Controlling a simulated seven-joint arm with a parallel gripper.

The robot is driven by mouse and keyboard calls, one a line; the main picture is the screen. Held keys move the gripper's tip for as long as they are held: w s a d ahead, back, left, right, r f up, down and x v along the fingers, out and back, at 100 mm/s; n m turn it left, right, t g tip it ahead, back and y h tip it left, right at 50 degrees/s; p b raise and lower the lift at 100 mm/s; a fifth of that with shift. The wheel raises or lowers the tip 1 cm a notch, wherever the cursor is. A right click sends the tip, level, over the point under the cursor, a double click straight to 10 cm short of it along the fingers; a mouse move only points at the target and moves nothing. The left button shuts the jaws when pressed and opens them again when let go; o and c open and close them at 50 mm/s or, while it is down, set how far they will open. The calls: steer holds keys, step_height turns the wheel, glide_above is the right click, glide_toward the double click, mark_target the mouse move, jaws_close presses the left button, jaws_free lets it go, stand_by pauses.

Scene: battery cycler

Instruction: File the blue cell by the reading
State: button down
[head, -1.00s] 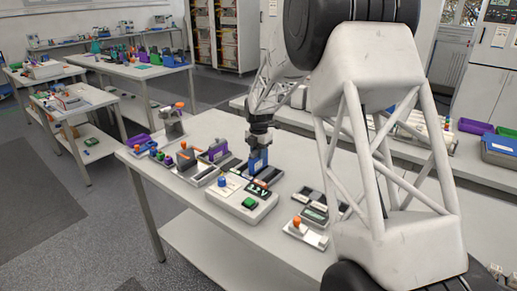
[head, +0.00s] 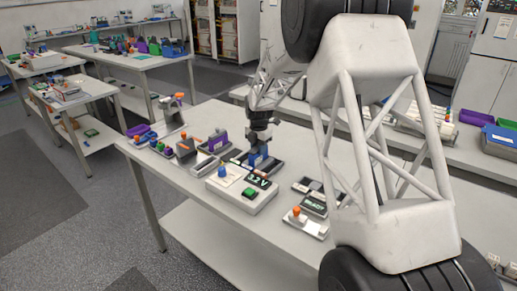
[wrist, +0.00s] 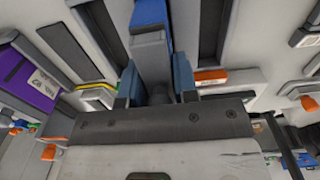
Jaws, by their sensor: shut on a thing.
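My gripper (head: 260,146) is shut on the blue cell (head: 257,159), whose blue end also shows in the wrist view (wrist: 150,13) beyond the fingers. The cell is low over a dark slotted tray (head: 274,169) behind the white tester (head: 237,197). I cannot tell whether it is seated in a slot. The tester's display (head: 257,181) reads 3.2 V, beside a blue knob (head: 221,171) and a green button (head: 249,193). A second display (head: 314,204), to the right, appears to read READY.
A small unit with an orange knob (head: 296,213) stands at the right of the bench. A purple block (head: 217,143) and several small devices crowd the left end; the purple block also shows in the wrist view (wrist: 22,78). The front left of the bench (head: 180,178) is bare.

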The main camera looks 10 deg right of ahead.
steer(key=shift+f, duration=0.15)
stand_by(0.3)
steer(key=c, duration=0.8)
jaws_free()
steer(key=shift+f, duration=0.1)
steer(key=shift+r, duration=3.95)
